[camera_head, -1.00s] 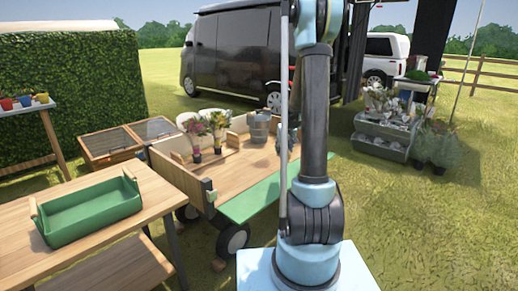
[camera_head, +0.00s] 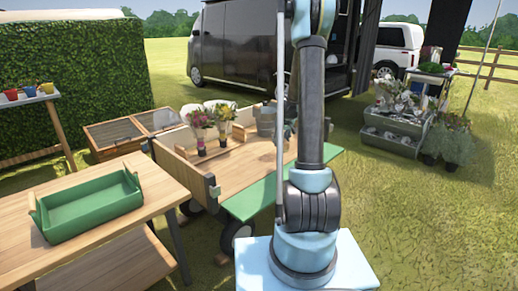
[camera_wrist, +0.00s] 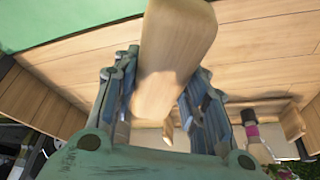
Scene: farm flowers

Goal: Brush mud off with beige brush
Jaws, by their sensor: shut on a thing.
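My gripper (camera_wrist: 165,85) is shut on a pale wooden block-like piece, the beige brush (camera_wrist: 178,45), between its two fingers in the wrist view. The brush's bristles are not visible there. The wooden cart (camera_head: 228,176) stands in front of me in the head view, with a green board (camera_head: 250,200) along its near side. Its planks (camera_wrist: 265,60) fill much of the wrist view behind the brush. In the head view my arm hides most of my gripper and the brush. I cannot make out any mud.
Potted flowers (camera_head: 200,128) and a metal bucket (camera_head: 266,121) stand on the cart. A wooden table (camera_head: 150,188) with a green tray (camera_head: 90,205) is at left. A plant stand (camera_head: 395,132) is at right. Grass is open at the right front.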

